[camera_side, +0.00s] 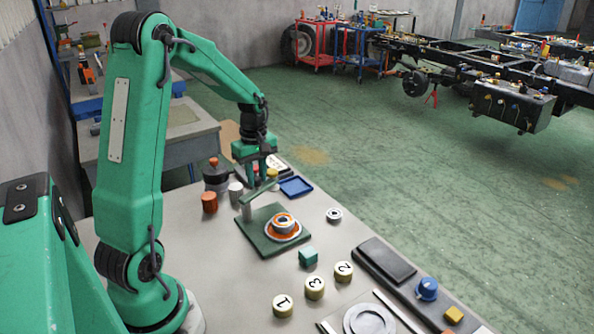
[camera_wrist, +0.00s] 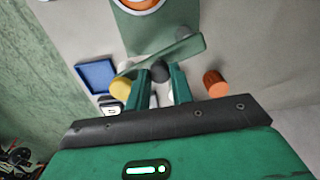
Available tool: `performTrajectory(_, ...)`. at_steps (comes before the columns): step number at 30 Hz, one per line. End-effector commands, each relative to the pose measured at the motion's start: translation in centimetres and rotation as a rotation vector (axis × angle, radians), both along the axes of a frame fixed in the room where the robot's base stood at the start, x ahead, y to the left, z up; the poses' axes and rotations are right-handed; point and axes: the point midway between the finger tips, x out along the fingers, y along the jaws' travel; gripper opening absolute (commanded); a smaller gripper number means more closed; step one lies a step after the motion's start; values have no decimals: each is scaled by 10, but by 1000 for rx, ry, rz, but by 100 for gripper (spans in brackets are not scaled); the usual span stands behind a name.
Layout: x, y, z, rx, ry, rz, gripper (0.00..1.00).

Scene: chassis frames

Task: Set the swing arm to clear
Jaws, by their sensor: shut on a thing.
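The swing arm (camera_side: 262,191) is a flat pale green bar on a short post at the back edge of a dark green base plate (camera_side: 262,245). On the plate sits an orange and metal ring part (camera_side: 283,226) on a pale disc. The bar lies behind the ring part, not over it. My gripper (camera_side: 257,180) points down at the bar. In the wrist view my gripper (camera_wrist: 160,72) has its fingers at the bar (camera_wrist: 172,57) and is shut on it; the exact contact is partly hidden. The ring part is cut by the top edge there.
A blue tray (camera_side: 296,187), an orange cylinder (camera_side: 209,202) and a grey cylinder (camera_side: 236,191) stand close around my gripper. A yellow cylinder (camera_wrist: 121,87) is near the fingers.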

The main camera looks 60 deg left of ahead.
Motion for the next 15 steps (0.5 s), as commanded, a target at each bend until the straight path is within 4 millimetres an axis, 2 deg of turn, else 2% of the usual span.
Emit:
performTrajectory(13, 0, 3, 2, 3, -5, 18, 0)
performTrajectory(14, 0, 3, 2, 3, -5, 18, 29)
performTrajectory(15, 0, 3, 2, 3, -5, 18, 36)
